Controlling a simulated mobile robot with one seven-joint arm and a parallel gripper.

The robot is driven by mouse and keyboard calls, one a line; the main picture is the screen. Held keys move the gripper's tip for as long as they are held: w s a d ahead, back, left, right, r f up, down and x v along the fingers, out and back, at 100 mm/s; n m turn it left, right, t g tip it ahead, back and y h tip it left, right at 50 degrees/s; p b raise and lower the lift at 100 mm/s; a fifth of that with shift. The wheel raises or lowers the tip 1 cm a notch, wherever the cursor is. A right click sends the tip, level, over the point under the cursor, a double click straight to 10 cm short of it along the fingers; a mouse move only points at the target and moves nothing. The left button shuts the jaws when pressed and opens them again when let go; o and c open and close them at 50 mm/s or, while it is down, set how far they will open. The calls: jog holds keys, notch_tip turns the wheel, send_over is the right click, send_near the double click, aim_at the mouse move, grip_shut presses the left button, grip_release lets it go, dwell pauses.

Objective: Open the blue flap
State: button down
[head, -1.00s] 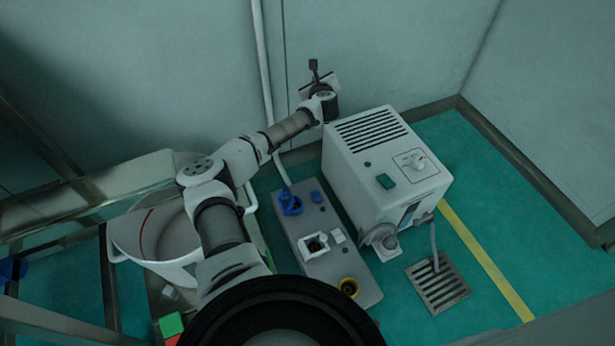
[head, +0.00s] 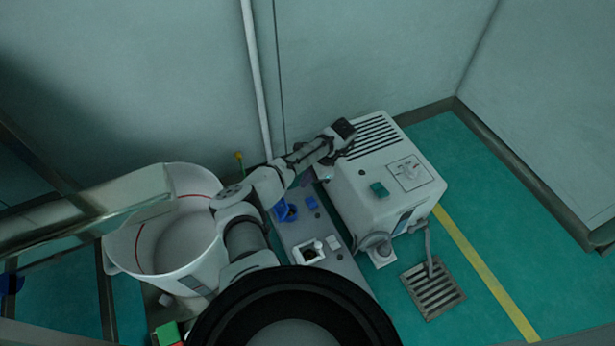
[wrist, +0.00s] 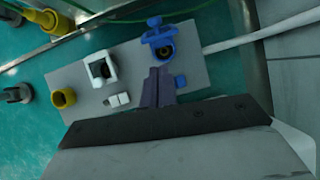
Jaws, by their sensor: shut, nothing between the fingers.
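The grey panel (head: 330,252) lies on the floor and carries several sockets. The blue socket (head: 289,211) is at its far end; the wrist view shows it with a dark round opening (wrist: 166,51) uncovered and blue flap-like parts (wrist: 155,36) at its upper left. How far the flap stands open is hard to tell. My gripper (wrist: 158,88) is shut and empty, just below the blue socket in the wrist view, close to a small blue block (wrist: 181,81). Contact cannot be told.
A white bucket (head: 190,250) is at the left. A white pipe (head: 252,80) runs along the wall. White (wrist: 101,69) and yellow (wrist: 63,98) sockets share the panel.

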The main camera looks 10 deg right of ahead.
aim_at(281, 202)
jog(key=shift+s+a+f+b, duration=0.2)
jog(key=shift+a+f+b, duration=0.1)
jog(key=shift+a+f, duration=0.8)
jog(key=shift+s+a+f+b, duration=0.2)
jog(key=shift+a+f+b, duration=0.1)
jog(key=shift+a+f, duration=0.75)
jog(key=shift+s+a+f+b, duration=0.2)
jog(key=shift+a+f+b, duration=0.1)
jog(key=shift+a+f, duration=0.75)
jog(key=shift+a+r+p, duration=0.1)
jog(key=shift+r+p, duration=0.1)
jog(key=shift+p, duration=0.25)
